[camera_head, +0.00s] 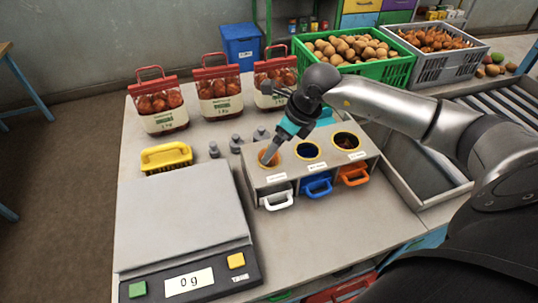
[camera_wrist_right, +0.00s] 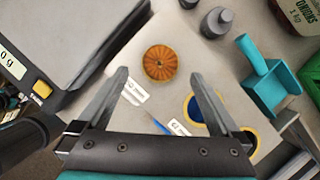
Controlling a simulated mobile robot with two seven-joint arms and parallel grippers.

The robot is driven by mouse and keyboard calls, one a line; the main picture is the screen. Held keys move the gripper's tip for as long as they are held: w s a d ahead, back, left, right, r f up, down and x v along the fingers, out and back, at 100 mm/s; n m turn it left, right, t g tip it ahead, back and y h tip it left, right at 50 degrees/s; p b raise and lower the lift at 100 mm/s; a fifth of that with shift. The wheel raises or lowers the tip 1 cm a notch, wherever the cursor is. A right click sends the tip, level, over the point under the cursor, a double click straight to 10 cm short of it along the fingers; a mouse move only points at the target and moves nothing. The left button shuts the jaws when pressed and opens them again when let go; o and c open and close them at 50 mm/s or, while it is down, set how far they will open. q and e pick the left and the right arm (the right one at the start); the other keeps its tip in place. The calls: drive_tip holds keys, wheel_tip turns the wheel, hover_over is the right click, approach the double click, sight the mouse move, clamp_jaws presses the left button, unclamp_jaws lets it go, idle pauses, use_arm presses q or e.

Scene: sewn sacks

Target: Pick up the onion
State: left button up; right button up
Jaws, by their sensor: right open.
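A round orange-brown onion (camera_wrist_right: 160,62) with dark lines running to its centre sits at the first opening of the grey box (camera_head: 262,182), above the white handle. It also shows in the head view (camera_head: 270,159), partly behind a finger. My right gripper (camera_wrist_right: 160,76) is open and empty, pointing down over the box. In the right wrist view the onion lies just beyond and between the two fingertips, with no contact visible. My left gripper is not in view.
A scale (camera_head: 185,220) reading 0 g stands left of the box. Small grey weights (camera_head: 237,144) and a yellow brush (camera_head: 166,157) lie behind it. Bags of onions (camera_head: 219,92) stand further back. A teal scoop (camera_wrist_right: 262,78) is near the box. A green potato crate (camera_head: 384,73) and a grey onion crate (camera_head: 430,64) are behind.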

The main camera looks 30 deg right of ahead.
drive_tip(key=shift+x, duration=2.3)
drive_tip(key=shift+w, duration=0.1)
drive_tip(key=shift+c, duration=0.2)
clamp_jaws()
drive_tip(key=shift+r, duration=0.1)
